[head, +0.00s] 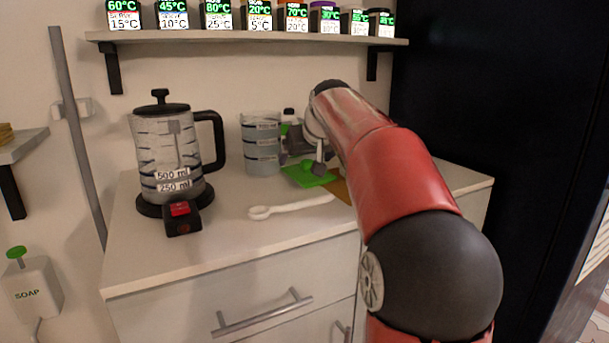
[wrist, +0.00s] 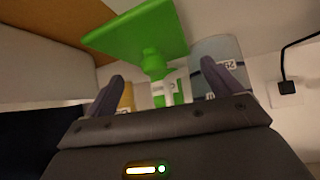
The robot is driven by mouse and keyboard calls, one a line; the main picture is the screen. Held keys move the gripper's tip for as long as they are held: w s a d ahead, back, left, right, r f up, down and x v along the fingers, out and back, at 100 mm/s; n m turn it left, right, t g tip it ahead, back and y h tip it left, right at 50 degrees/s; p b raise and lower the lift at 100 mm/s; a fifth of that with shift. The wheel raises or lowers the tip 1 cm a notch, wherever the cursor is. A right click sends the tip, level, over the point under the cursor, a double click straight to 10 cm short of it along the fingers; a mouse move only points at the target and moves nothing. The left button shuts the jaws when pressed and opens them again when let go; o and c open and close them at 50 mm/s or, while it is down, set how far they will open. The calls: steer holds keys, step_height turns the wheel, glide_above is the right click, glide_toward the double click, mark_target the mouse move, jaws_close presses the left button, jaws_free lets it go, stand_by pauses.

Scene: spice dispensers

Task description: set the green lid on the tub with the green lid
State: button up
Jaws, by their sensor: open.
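The green lid (head: 300,178) is a flat square plate with a knob, low over or on the counter right of the measuring beaker. In the wrist view the plate (wrist: 135,32) and its knob (wrist: 153,62) appear beyond my gripper's fingers. My gripper (head: 318,165) is pointed down at the lid, partly hidden by my arm in the head view. In the wrist view my gripper (wrist: 163,84) is open, its fingers apart on either side of the knob's line. I cannot clearly make out the tub; a small patch of green (head: 284,129) shows behind my gripper.
A measuring beaker (head: 262,150) stands left of my gripper. A kettle (head: 165,150) stands farther left. A white spoon (head: 290,208) lies in front, and a brown board (head: 341,188) lies beside the lid. A shelf (head: 250,38) with several dispensers hangs above.

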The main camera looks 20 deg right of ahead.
mark_target(306, 160)
steer(key=x, duration=0.4)
steer(key=shift+w+d+f, duration=0.1)
steer(key=shift+w+f, duration=0.05)
steer(key=shift+f, duration=0.05)
steer(key=c, duration=0.7)
steer(key=shift+s+r, duration=0.35)
steer(key=shift+s, duration=0.05)
steer(key=shift+c, duration=0.5)
step_height(306, 160, up, 6)
steer(key=shift+p, duration=0.8)
steer(key=s+b, duration=0.5)
steer(key=s, duration=1.4)
steer(key=shift+d, duration=0.35)
